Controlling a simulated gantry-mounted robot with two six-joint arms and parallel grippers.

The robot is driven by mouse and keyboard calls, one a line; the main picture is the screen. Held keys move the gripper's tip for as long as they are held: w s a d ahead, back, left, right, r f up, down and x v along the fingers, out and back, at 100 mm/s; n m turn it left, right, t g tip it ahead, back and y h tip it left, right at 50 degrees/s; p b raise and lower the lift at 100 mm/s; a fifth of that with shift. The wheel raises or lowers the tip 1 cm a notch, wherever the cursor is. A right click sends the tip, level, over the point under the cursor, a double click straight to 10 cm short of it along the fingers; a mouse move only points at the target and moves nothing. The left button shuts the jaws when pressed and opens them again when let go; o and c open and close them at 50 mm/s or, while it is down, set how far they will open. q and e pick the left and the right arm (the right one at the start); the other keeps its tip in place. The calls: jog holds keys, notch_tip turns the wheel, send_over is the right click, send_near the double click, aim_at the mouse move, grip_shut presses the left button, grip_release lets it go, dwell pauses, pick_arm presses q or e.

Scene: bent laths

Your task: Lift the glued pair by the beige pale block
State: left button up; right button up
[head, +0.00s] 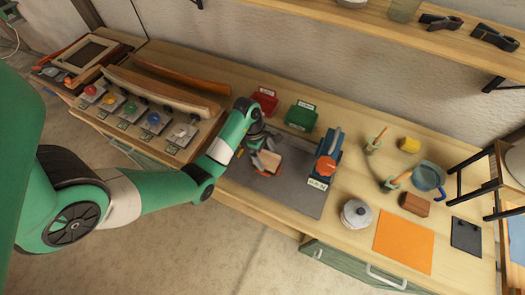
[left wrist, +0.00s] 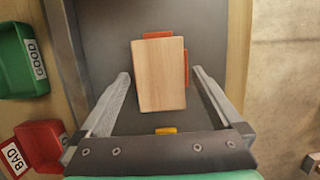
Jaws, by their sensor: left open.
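The beige pale block (left wrist: 160,78) lies flat on the grey mat (left wrist: 115,20). Orange-red edges of a second piece (left wrist: 157,35) stick out from under its far end and right side; the rest of that piece is hidden. In the head view the beige block (head: 271,160) shows partly below my gripper. My left gripper (left wrist: 160,73) is open, with one finger on each side of the block's near half and a gap on both sides. I cannot tell whether the fingertips are above the block or level with it. My right gripper is not in view.
A red BAD bin (head: 265,101) and a green GOOD bin (head: 301,116) stand behind the mat. A blue device with an orange part (head: 326,165) stands at the mat's right. A kettle-like metal pot (head: 356,214) and an orange sheet (head: 404,241) are farther right.

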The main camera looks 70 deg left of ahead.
aim_at(266, 158)
pick_arm(q)
jog(key=shift+f, duration=0.3)
jog(key=c, duration=1.2)
jog(key=o, duration=0.7)
jog(key=c, duration=0.7)
notch_tip(266, 158, up, 8)
jog(key=p, duration=0.8)
jog(key=shift+r, duration=0.1)
